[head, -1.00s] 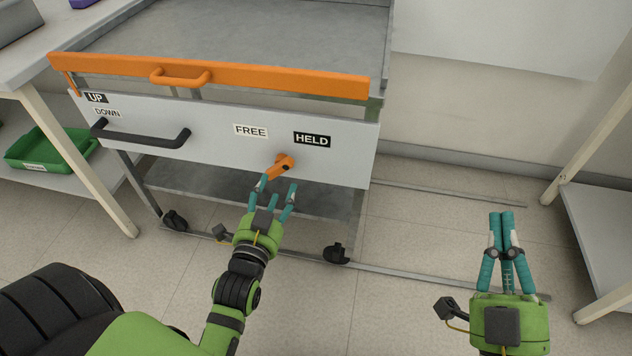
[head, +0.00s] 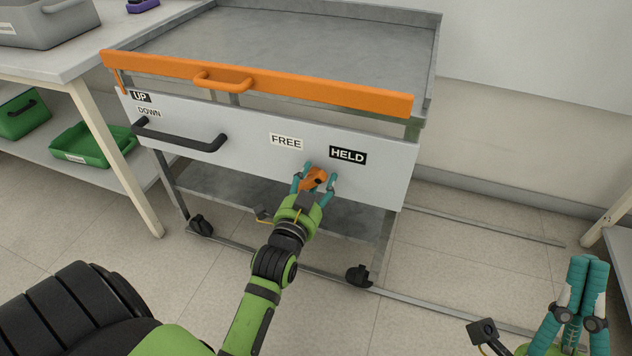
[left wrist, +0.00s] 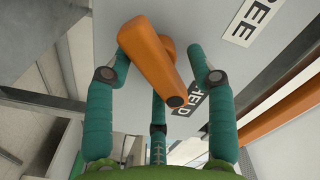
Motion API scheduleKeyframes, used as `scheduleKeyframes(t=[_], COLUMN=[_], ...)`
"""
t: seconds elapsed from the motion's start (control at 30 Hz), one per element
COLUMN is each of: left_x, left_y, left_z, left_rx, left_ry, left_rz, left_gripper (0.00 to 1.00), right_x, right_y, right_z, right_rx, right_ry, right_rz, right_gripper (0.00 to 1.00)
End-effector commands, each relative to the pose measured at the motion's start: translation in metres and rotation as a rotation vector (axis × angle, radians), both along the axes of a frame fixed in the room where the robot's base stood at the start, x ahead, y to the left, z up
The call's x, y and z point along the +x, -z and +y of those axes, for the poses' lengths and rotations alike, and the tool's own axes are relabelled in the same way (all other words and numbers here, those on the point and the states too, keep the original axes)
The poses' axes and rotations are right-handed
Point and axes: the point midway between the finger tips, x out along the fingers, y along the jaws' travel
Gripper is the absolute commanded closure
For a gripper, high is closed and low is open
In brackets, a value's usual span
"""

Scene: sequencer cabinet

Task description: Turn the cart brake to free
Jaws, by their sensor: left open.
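The orange brake knob (head: 314,179) sits on the cart's pale front panel (head: 240,153), below the FREE label (head: 286,142) and the HELD label (head: 347,155). In the left wrist view the knob (left wrist: 150,60) is a bar with a dark round end cap, lying toward the HELD label (left wrist: 190,100). My left gripper (head: 315,182) is open, its teal fingers on either side of the knob; I cannot tell whether they touch it. My right gripper (head: 588,262) is at the lower right, its fingers together and empty, clear of the cart.
An orange bar with a handle (head: 222,81) crosses the cart's front edge. A black handle (head: 180,138) sits by the UP and DOWN labels. A table with green trays (head: 88,146) below stands at left. Floor rails (head: 480,220) run right of the cart.

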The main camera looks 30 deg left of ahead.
Motion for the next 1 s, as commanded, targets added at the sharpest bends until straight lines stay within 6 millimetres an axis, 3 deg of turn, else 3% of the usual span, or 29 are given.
scheduleKeyframes(t=[0.07, 0.2, 0.73, 0.87, 1.0], left_x=[0.0, 0.0, 0.0, 0.0, 0.0], left_y=[0.0, 0.0, -0.003, -0.004, -0.006], left_z=[0.0, 0.0, 0.0, 0.0, 0.0], left_rx=[0.0, 0.0, -0.047, -0.092, -0.152], left_ry=[0.0, 0.0, 0.001, 0.001, 0.001], left_rz=[0.0, 0.0, -0.011, -0.021, -0.036], left_gripper=[0.44, 0.97, 0.98, 0.98, 0.98], right_x=[0.0, 0.0, 0.005, 0.034, 0.064], right_y=[0.0, 0.0, -0.002, 0.025, 0.067], right_z=[0.0, 0.0, 0.004, 0.004, -0.003], right_rx=[0.0, 0.0, -0.027, -0.086, -0.161], right_ry=[0.0, 0.0, 0.003, 0.037, 0.085], right_rz=[0.0, 0.001, 0.05, 0.247, 0.501], right_gripper=[1.0, 1.0, 1.0, 1.0, 1.0])
